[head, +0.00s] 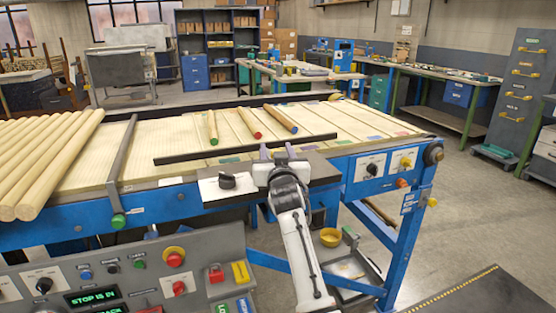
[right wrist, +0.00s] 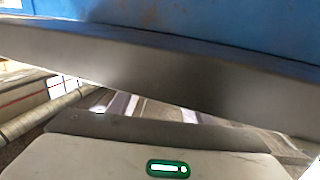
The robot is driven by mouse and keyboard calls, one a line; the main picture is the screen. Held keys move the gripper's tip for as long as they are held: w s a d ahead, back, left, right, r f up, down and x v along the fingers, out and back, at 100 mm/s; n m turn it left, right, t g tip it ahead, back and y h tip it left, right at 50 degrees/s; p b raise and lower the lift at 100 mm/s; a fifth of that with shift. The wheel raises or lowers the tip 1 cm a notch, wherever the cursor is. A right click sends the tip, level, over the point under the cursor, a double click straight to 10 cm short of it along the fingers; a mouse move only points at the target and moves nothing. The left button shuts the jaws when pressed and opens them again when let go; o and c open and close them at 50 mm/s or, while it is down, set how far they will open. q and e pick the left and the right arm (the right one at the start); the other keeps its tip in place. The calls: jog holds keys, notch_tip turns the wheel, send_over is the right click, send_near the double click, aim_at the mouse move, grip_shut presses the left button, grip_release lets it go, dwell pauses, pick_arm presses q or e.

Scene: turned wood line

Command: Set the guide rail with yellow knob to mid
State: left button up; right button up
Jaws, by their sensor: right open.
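A guide rail (head: 122,160) crosses the left of the slatted bed and has a green knob (head: 118,221) at its front end. A long dark rail (head: 200,154) lies along the front of the bed. No yellow knob shows clearly on either rail. A small yellow knob (head: 432,202) sits at the frame's right end, and a yellow dial (head: 405,162) is on the front panel. My right gripper (head: 277,152) is open at the bed's front edge, close to the dark rail; contact cannot be told. In the right wrist view a dark bar (right wrist: 150,65) hides much. My left gripper is out of view.
A black dial (head: 228,181) on a white plate is left of my right gripper. Three colour-tipped sticks (head: 250,124) lie on the bed, and thick round rods (head: 45,160) lie at the left. A grey control panel (head: 130,280) stands at the front left.

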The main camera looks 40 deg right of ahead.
jog(key=v, duration=0.7)
jog(key=shift+s+a+f, duration=0.1)
jog(key=shift+s+a, duration=0.05)
jog(key=shift+s, duration=0.05)
